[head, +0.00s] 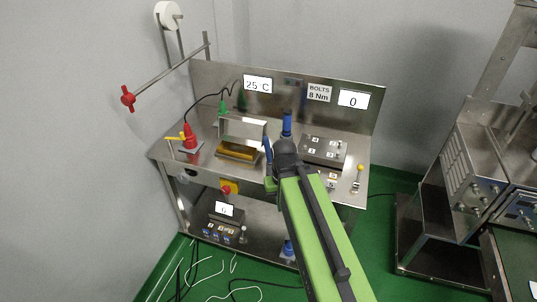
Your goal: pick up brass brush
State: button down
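I cannot clearly make out a brass brush in the head view. A yellow, brass-coloured block (238,152) lies under a metal frame on the steel bench (205,155), but I cannot tell whether it is the brush. My green and black arm reaches over the front of the bench from the lower right. My gripper (270,168) is at its far end, right of the yellow block. Its fingertips are too small and partly hidden to show whether it is open or shut.
A blue upright item (287,123) stands behind my wrist. A red cone-shaped item (190,138) stands at the bench's left, and a metal block (323,150) at its right. The lower shelf holds a control box (222,220). Cables (205,270) lie on the green floor.

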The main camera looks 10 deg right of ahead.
aim_at(267, 149)
jog(key=k, duration=0.6)
jog(key=u, duration=0.2)
jog(key=i, duration=0.6)
jog(key=u, duration=0.65)
jog(key=i, duration=0.8)
jog(key=u, duration=0.6)
